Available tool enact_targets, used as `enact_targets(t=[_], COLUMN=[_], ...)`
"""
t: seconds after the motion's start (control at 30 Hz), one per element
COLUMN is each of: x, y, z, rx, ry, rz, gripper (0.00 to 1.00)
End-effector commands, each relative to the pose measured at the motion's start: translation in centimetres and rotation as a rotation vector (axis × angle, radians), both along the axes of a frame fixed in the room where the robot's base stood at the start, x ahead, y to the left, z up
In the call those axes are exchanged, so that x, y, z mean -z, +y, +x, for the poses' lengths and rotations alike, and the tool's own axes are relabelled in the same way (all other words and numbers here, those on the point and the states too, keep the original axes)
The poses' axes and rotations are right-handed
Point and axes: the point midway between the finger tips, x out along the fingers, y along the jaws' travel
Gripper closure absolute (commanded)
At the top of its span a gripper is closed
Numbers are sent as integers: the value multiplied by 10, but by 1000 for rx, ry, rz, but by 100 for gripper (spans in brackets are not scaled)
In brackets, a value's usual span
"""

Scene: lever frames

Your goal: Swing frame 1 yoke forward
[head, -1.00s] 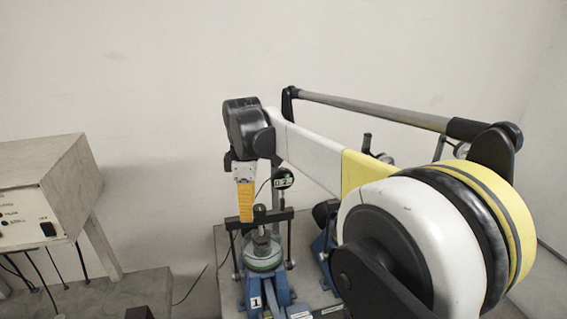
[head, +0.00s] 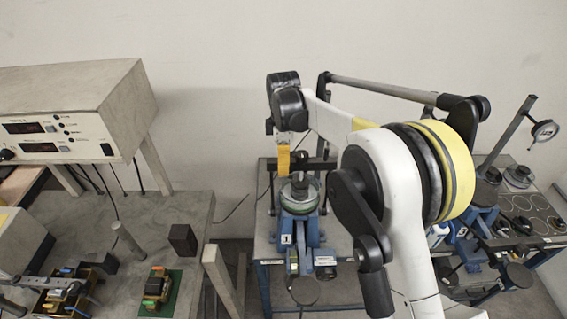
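Frame 1 is the blue lever frame (head: 309,233) with a white "1" label, standing on a grey table just right of the picture's middle. Its yoke, a dark crossbar (head: 318,164) on two uprights, stands upright behind the round greenish cup and metal weight. My gripper (head: 283,172) hangs down below the black wrist, at the left end of the crossbar. Its yellow-orange part overlaps the bar in the picture. The fingertips are too small and partly hidden, so I cannot tell whether they touch or grasp the bar.
My own white and yellow arm covers the area right of frame 1. Another blue frame (head: 476,257) and a dial gauge (head: 544,130) stand at the right. A bench (head: 180,215) with a meter box (head: 75,110) and small devices is at the left.

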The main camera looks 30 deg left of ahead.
Motion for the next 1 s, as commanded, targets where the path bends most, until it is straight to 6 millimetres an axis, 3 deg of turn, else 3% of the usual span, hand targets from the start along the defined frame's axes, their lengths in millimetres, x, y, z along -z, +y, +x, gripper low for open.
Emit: enact_targets(t=[0.33,0.5,1.0], x=[5,5,7], y=[0,0,-4], z=[0,0,-7], rx=[0,0,0], ry=[0,0,-33], rz=[0,0,18], gripper=[56,100,100])
